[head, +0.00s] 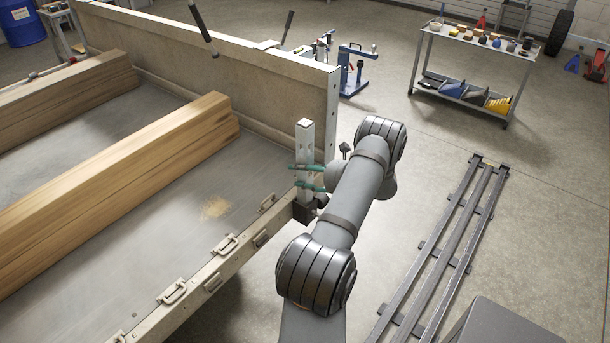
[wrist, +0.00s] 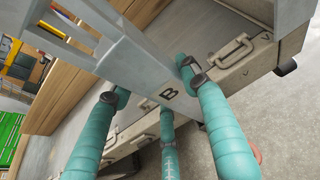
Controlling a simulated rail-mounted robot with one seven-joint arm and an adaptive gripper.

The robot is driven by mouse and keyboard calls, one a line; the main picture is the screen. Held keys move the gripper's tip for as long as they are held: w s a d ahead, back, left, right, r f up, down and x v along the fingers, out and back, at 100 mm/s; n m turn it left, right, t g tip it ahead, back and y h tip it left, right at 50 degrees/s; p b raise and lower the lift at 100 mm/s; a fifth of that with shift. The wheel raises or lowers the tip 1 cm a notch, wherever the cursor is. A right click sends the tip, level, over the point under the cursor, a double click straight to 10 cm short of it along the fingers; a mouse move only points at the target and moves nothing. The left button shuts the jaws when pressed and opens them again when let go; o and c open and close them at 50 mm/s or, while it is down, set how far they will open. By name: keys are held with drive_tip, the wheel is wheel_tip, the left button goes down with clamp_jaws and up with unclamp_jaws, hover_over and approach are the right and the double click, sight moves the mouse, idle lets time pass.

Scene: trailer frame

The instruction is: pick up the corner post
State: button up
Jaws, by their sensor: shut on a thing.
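The corner post (head: 304,142) is a pale grey metal upright at the trailer's near right corner in the head view. It stands about upright, close to the end of the side board, with its lower end near a dark block (head: 305,212). My gripper (head: 306,178), with teal fingers, is shut on its lower part. In the wrist view the post (wrist: 138,72) runs diagonally, with slots and a letter B on its face. The fingers of my gripper (wrist: 156,88) lie on both sides of it. Whether the post's foot touches the corner is hidden.
The side board (head: 220,55) stands behind the post. Timber beams (head: 120,175) lie on the trailer bed (head: 150,270). Latches line the near edge rail (head: 190,290). Floor rails (head: 440,255) run at right, and a tool cart (head: 475,50) stands behind. Floor between them is clear.

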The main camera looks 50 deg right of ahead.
sight(305, 125)
clamp_jaws()
drive_tip(key=shift+r, duration=0.15)
wheel_tip(305, 125, up, 18)
drive_tip(key=shift+f+b, duration=0.1)
drive_tip(key=shift+b, duration=0.45)
